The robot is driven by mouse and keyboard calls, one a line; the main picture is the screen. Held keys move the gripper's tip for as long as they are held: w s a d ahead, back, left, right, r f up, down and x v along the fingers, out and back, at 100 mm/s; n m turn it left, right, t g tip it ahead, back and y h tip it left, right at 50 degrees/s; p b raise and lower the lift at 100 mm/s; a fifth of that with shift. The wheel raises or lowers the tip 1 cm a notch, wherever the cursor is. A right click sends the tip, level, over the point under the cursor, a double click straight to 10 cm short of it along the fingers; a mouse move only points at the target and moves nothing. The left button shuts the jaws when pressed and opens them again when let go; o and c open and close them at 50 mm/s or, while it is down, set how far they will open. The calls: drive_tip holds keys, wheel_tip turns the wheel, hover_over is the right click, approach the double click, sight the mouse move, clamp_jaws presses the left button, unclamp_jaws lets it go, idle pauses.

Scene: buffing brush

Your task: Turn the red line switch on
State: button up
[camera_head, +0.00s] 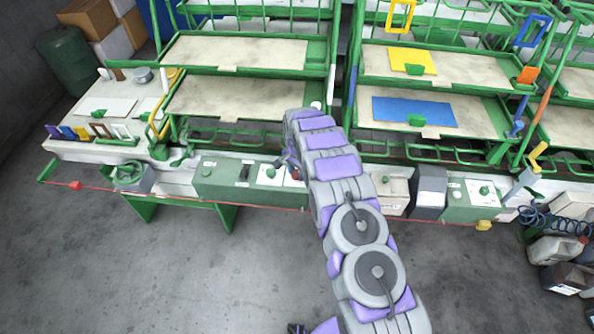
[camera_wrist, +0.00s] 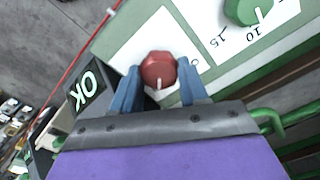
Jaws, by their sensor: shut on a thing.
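The red line switch (camera_wrist: 158,70) is a round red knob with a white pointer mark, set on a white plate on the green panel. The pointer is toward the bottom of the wrist view. My gripper (camera_wrist: 159,84) has a blue finger on each side of the knob and is shut on it. In the head view my gripper (camera_head: 291,160) is at the front panel of the machine, and the knob is mostly hidden there by my arm.
A green knob (camera_wrist: 243,10) with a numbered scale is beside the red one. A black box marked OK (camera_wrist: 86,90) is at the left. A red cord (camera_head: 110,188) runs along the front. Grey floor (camera_head: 190,280) in front is clear.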

sight(297, 172)
drive_tip(key=shift+w+r, duration=0.1)
drive_tip(key=shift+w, duration=0.1)
idle(0.3)
drive_tip(key=o, duration=0.9)
drive_tip(key=shift+a, duration=0.1)
drive_tip(key=shift+o, duration=0.8)
drive_tip(key=shift+s, duration=0.1)
wheel_tip(297, 172, up, 17)
drive_tip(key=p, duration=0.1)
drive_tip(key=shift+p, duration=0.35)
